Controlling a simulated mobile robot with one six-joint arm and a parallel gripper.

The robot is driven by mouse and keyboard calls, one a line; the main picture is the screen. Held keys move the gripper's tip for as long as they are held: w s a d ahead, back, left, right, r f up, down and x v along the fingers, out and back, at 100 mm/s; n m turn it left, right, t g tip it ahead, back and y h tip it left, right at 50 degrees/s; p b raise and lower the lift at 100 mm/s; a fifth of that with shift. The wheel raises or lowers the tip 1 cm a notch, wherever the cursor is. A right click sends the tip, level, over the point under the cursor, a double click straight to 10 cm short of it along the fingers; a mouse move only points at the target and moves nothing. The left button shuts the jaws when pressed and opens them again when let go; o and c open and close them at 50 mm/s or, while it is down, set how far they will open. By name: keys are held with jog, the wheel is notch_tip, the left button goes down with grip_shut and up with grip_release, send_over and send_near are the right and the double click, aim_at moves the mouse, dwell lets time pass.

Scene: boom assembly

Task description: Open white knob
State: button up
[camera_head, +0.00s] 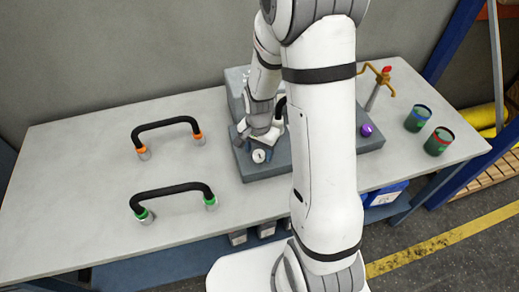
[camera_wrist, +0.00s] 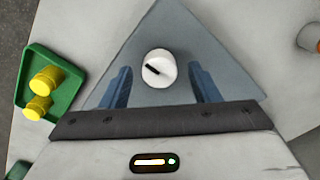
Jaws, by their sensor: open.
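The white knob (camera_head: 258,156) is on the grey block (camera_head: 262,171) on the table. In the wrist view the round white knob (camera_wrist: 158,69) has a black mark pointing to the upper left on its face. My gripper (camera_wrist: 160,88) is open, with one blue finger to the left of the knob and one to the right. There is clear space between each finger and the knob, and it is not held. In the head view my gripper (camera_head: 260,146) is just behind the knob, partly hidden by my own arm.
A purple knob (camera_head: 367,130), a brass tap (camera_head: 378,82) and two cups (camera_head: 438,141) are at the right. A green tray (camera_wrist: 66,62) with yellow parts shows in the wrist view.

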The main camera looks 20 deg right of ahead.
jog(key=shift+f, duration=0.45)
jog(key=shift+c, duration=0.3)
jog(key=c, duration=0.9)
jog(key=shift+c, duration=0.2)
jog(key=shift+n, duration=0.3)
jog(key=shift+f+n+b, duration=0.1)
jog(key=shift+n+b, duration=0.9)
jog(key=shift+n, duration=0.2)
jog(key=shift+n+b, duration=1)
jog(key=shift+n, duration=1.4)
